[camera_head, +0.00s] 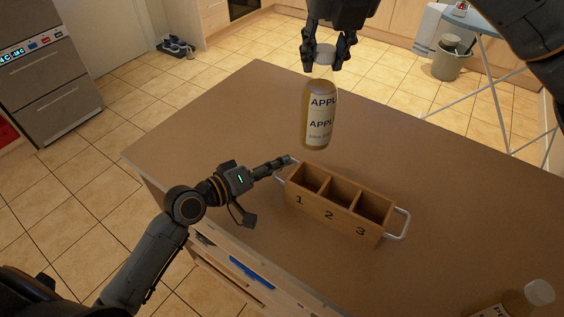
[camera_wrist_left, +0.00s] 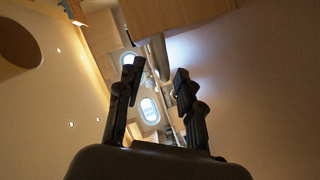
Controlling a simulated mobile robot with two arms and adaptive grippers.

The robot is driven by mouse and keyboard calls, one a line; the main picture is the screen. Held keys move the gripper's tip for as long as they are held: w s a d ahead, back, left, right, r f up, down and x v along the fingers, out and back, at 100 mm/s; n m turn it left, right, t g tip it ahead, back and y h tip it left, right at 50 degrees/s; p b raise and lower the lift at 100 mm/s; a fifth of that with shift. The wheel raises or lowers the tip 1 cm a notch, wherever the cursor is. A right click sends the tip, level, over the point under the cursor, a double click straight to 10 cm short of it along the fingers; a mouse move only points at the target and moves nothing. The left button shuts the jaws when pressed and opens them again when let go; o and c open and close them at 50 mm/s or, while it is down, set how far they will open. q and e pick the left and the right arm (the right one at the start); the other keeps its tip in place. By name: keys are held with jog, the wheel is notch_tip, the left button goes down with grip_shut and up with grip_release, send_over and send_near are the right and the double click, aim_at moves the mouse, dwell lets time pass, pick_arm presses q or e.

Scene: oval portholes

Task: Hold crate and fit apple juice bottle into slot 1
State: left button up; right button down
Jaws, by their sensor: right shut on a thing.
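The apple juice bottle (camera_head: 320,118), with amber juice and a pale label, hangs upright above the table, behind the crate. My right gripper (camera_head: 322,60) is shut on its cap from above. The wooden crate (camera_head: 330,212) stands on the table with three slots, numbered 1, 2 and 3 from left to right. Slot 1 (camera_head: 309,178) looks empty, as do the other two. My left gripper (camera_head: 268,190) is at the crate's left end, close to its metal handle; whether it touches is unclear. Its fingers stand apart in the left wrist view (camera_wrist_left: 155,85).
Another bottle with a white cap (camera_head: 538,292) shows at the lower right corner, partly cut off. The brown tabletop (camera_head: 220,140) is clear left of and behind the crate. The crate's right handle (camera_head: 402,224) is free.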

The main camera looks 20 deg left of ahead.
aim_at(321, 88)
pick_arm(q)
jog(key=shift+x, duration=1.2)
pick_arm(e)
jog(key=shift+r, duration=0.1)
pick_arm(q)
jog(key=shift+c, duration=0.5)
grip_shut()
pick_arm(e)
notch_tip(321, 88, down, 4)
jog(key=n, duration=0.2)
jog(key=n+g+y, duration=0.1)
jog(key=n, duration=0.2)
jog(key=shift+f+y, duration=0.2)
jog(key=shift+y, duration=0.1)
jog(key=shift+f+n+g+y, duration=0.3)
jog(key=shift+f+n, duration=0.45)
jog(key=shift+n, duration=0.25)
pick_arm(q)
jog(key=shift+f, duration=0.1)
pick_arm(e)
jog(key=shift+f, duration=1.85)
